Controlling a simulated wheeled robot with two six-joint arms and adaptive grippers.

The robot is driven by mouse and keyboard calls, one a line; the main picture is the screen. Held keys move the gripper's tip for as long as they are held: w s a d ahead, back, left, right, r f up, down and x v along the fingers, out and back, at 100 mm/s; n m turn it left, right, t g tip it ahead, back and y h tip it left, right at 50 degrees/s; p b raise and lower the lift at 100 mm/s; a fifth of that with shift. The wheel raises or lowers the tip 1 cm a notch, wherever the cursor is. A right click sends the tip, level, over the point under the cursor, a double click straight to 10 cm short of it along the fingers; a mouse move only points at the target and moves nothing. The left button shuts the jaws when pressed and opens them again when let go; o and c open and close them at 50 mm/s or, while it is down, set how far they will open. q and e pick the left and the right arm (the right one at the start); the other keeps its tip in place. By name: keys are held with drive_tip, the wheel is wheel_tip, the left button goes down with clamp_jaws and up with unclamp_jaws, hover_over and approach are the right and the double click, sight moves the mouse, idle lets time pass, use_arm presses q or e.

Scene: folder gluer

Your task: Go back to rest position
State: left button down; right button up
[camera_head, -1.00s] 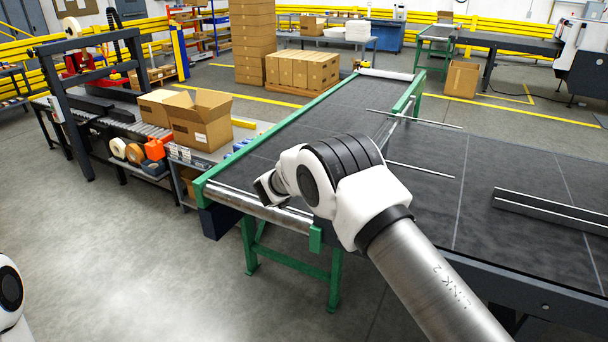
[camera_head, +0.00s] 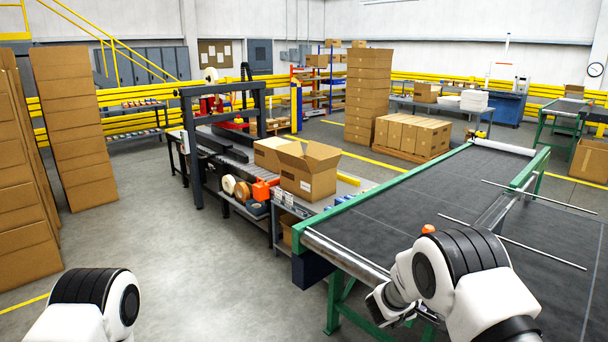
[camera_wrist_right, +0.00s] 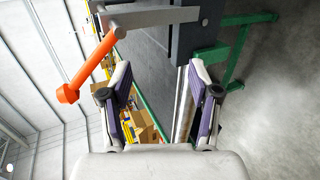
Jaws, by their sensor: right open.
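My right arm comes in at the lower right of the head view, in front of the end of the dark conveyor belt (camera_head: 400,218). Its gripper is mostly hidden there behind the wrist. In the right wrist view my right gripper (camera_wrist_right: 162,90) is open, its two fingers wide apart with nothing between them. A grey lever with an orange handle (camera_wrist_right: 85,68) is beyond the fingers, close to the left one in the picture. Of my left arm only a white and black joint shows at the lower left of the head view. Its gripper is out of view.
A packing line with an open carton (camera_head: 308,178), tape rolls and an orange tape dispenser (camera_head: 264,189) stands left of the conveyor's green frame (camera_head: 376,271). Stacked cartons (camera_head: 75,130) stand at far left. The grey floor (camera_head: 200,260) at front middle is clear.

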drive_tip(key=s+d+f+n+g+y+b, duration=0.2)
drive_tip(key=s+f+g+y+b, duration=0.15)
drive_tip(key=s+f, duration=1.95)
use_arm(q)
wheel_tip(320, 180, down, 6)
drive_tip(key=b, duration=0.1)
drive_tip(key=shift+f, duration=0.2)
use_arm(e)
drive_tip(key=s+a+f+m+g+y, duration=0.1)
drive_tip(key=s+a+m, duration=0.4)
drive_tip(key=s, duration=0.6)
drive_tip(key=s+a+f+m+g+y, duration=0.1)
drive_tip(key=s+a+m+g+y, duration=0.2)
drive_tip(key=s, duration=0.9)
drive_tip(key=a+m+y, duration=0.2)
drive_tip(key=shift+s+f+m+y, duration=0.2)
drive_tip(key=shift+s+m+y, duration=0.1)
drive_tip(key=shift+m+y, duration=0.1)
